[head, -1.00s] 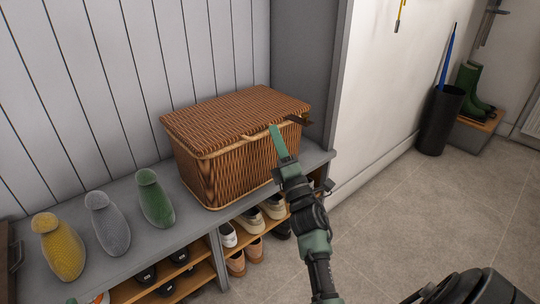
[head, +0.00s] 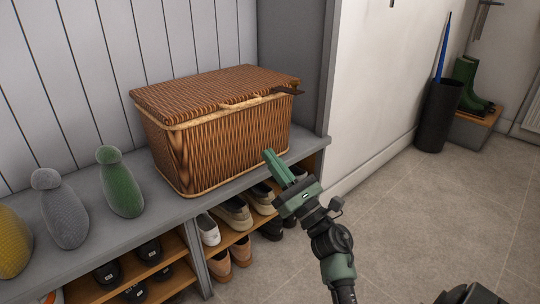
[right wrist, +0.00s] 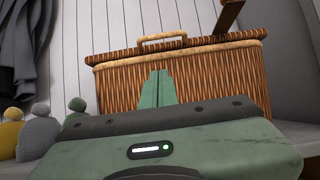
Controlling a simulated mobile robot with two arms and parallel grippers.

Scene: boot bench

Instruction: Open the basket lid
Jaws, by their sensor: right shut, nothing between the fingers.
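The brown wicker basket (head: 232,142) stands on the grey bench. Its lid (head: 215,92) lies down flat and closed on top. A pale handle (head: 240,103) shows at the lid's front edge, and a dark strap or tab (head: 288,89) sticks out at the right end. My right gripper (head: 268,153) is shut and empty, in front of the basket's lower right front and below the lid edge. In the right wrist view its green fingers (right wrist: 157,74) are together before the basket's front wall (right wrist: 218,85), with the handle (right wrist: 163,39) above them. My left gripper is not in view.
Green (head: 120,182), grey (head: 60,210) and yellow (head: 12,245) rounded objects stand on the bench (head: 165,208) left of the basket. Shoes (head: 235,213) fill the shelves below. A wall (head: 370,90) rises to the right. The floor in front is clear.

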